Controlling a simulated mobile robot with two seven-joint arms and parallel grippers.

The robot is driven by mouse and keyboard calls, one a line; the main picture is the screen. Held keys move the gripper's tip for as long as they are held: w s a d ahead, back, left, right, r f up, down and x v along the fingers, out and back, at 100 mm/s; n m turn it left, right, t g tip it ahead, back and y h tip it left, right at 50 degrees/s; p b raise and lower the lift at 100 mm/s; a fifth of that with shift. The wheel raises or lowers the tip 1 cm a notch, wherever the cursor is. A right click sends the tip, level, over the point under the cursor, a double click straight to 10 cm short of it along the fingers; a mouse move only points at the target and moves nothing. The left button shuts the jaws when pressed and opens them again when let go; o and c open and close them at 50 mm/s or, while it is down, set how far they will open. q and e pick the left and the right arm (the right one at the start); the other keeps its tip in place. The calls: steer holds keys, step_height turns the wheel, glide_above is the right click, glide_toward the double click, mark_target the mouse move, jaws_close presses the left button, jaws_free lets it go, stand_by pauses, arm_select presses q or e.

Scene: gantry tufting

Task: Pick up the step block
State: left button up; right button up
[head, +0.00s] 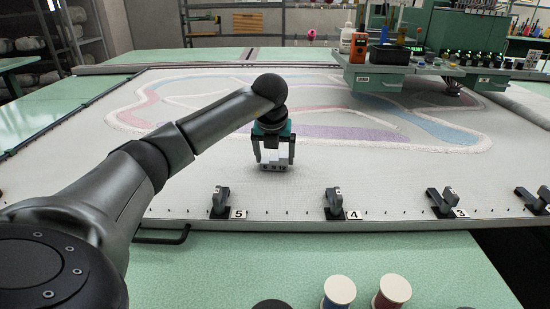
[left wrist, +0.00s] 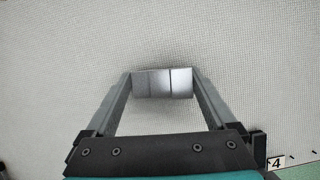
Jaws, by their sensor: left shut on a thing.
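The step block (head: 273,166) is a small grey piece with stepped faces. It is at the white backing cloth (head: 330,205) stretched on the frame, behind the clamps marked 5 and 4. My left gripper (head: 274,161) reaches down from above and is shut on it, one finger on each side. In the left wrist view the block (left wrist: 162,83) sits between the fingertips (left wrist: 162,85), with three grey faces showing. I cannot tell whether it touches the cloth. My right gripper is not in view.
Clamps (head: 221,201) line the frame's front edge, with another clamp (head: 335,203) to the right. Thread spools (head: 339,292) stand on the green front table (head: 230,270). The tufting gantry (head: 455,70) stands at the back right. Cloth around the block is clear.

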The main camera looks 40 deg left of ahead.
arm_select(q)
steer(key=shift+r, duration=0.5)
step_height(320, 180, up, 8)
steer(key=p, duration=0.2)
steer(key=shift+f+p, duration=0.1)
steer(key=shift+p, duration=0.3)
step_height(320, 180, up, 8)
steer(key=p, duration=0.2)
glide_above(275, 157)
steer(key=shift+s+d+r+p, duration=0.15)
steer(key=shift+r+p, duration=0.6)
steer(key=shift+r, duration=0.65)
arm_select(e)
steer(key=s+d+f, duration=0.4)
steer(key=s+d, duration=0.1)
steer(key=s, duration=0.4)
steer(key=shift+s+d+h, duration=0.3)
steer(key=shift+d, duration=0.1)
